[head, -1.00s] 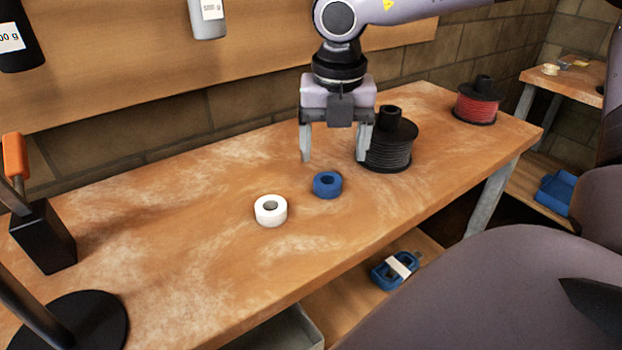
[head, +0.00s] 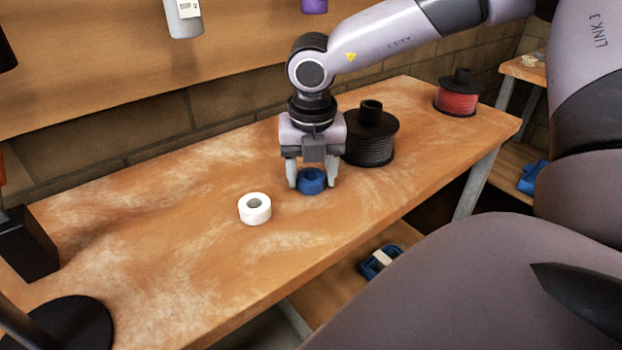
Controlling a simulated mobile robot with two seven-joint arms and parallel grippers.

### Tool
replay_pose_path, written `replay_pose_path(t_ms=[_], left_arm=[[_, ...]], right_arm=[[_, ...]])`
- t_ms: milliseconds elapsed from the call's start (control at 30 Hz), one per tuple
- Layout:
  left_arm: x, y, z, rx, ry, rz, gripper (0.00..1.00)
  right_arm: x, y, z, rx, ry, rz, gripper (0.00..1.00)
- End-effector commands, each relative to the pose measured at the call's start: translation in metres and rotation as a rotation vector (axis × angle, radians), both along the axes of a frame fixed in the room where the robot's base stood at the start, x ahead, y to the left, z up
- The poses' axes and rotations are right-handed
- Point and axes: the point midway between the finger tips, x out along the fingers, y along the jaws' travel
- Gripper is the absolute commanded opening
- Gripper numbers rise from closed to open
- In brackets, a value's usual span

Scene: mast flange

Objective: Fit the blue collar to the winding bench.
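The blue collar (head: 312,187) is a short ring with a hole in its top, on the wooden bench (head: 190,240). My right gripper (head: 312,181) comes down from above, with one finger on each side of the collar. The fingers have drawn in against its sides, and the collar appears to rest on the bench top. A similar white ring (head: 255,214) stands to the left and nearer, apart from the gripper. My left gripper is out of view.
A black spool of dark wire (head: 370,150) stands close to the right of the gripper. A red spool (head: 458,100) is farther right. Black fixtures (head: 65,325) stand at the left end. A blue object with a white band (head: 381,262) lies on the lower shelf.

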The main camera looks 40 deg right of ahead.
Motion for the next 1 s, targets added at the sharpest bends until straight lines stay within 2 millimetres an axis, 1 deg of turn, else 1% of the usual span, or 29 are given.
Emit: replay_pose_path(t_ms=[33,67,100,400,567,667,767,867,1000], left_arm=[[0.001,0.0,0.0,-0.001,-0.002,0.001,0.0],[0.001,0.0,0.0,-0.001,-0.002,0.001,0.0],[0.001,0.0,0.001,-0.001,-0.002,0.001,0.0],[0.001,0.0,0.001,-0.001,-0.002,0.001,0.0],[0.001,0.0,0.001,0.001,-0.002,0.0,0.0],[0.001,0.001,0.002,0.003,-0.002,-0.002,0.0],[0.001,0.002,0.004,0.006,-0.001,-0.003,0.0],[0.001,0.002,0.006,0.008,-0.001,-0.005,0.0],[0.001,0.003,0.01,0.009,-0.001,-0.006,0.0]], right_arm=[[0.0,0.0,0.0,0.0,0.0,0.0,0.39],[0.0,0.0,0.0,0.0,0.0,0.0,0.29],[0.0,0.0,0.0,0.0,0.0,0.0,0.16],[0.0,0.0,0.001,0.0,0.0,0.0,0.16],[0.001,0.0,0.009,-0.001,-0.002,0.0,0.16],[0.001,0.0,0.021,-0.001,-0.004,0.0,0.16],[0.001,0.0,0.039,-0.002,-0.007,0.0,0.16],[0.001,0.0,0.064,0.0,-0.008,0.0,0.16],[0.001,0.0,0.106,-0.002,-0.009,-0.002,0.16]])
